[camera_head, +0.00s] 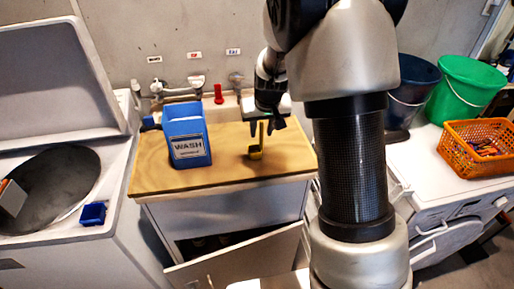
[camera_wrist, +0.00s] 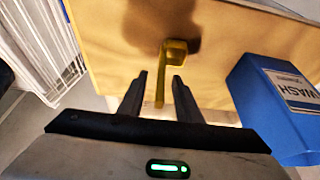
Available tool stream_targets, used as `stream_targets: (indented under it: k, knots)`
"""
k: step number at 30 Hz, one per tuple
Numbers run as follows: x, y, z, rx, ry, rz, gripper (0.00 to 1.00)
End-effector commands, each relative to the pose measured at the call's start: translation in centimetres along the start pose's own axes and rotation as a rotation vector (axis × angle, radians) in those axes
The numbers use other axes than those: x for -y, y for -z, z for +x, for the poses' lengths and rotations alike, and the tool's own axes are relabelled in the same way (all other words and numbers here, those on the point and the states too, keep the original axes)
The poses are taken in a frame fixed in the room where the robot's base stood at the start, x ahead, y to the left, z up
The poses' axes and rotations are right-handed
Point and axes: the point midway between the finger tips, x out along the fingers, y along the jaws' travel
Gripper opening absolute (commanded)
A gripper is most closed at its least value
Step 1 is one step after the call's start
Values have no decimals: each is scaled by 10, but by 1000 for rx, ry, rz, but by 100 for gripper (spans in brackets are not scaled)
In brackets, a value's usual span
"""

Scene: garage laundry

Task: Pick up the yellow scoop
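The yellow scoop (camera_head: 256,154) stands on the wooden board, its thin handle pointing up toward my gripper (camera_head: 265,130). In the wrist view the scoop (camera_wrist: 175,46) shows its cup beyond the fingertips. Its handle reaches back into the gap between the two fingers of my gripper (camera_wrist: 160,76). The fingers are apart, with visible space on both sides of the handle, so my gripper is open. My arm covers part of the area to the right in the head view.
A blue WASH box (camera_head: 188,137) stands left of the scoop on the wooden board (camera_head: 225,180). Taps (camera_head: 196,83) line the back. A washer with a small blue bin (camera_head: 93,214) is at left. Green bucket (camera_head: 466,90) and orange basket (camera_head: 474,148) are at right.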

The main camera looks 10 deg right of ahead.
Motion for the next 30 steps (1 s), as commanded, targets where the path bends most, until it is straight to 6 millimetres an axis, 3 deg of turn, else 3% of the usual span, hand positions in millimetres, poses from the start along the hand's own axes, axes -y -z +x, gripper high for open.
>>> stream_targets:
  k: [7,16,22,30]
  knots:
    - [0,-1,37,3,0,1,31]
    - [1,0,41,0,0,1,31]
    - [1,0,41,0,0,1,0]
    - [1,0,40,0,0,1,0]
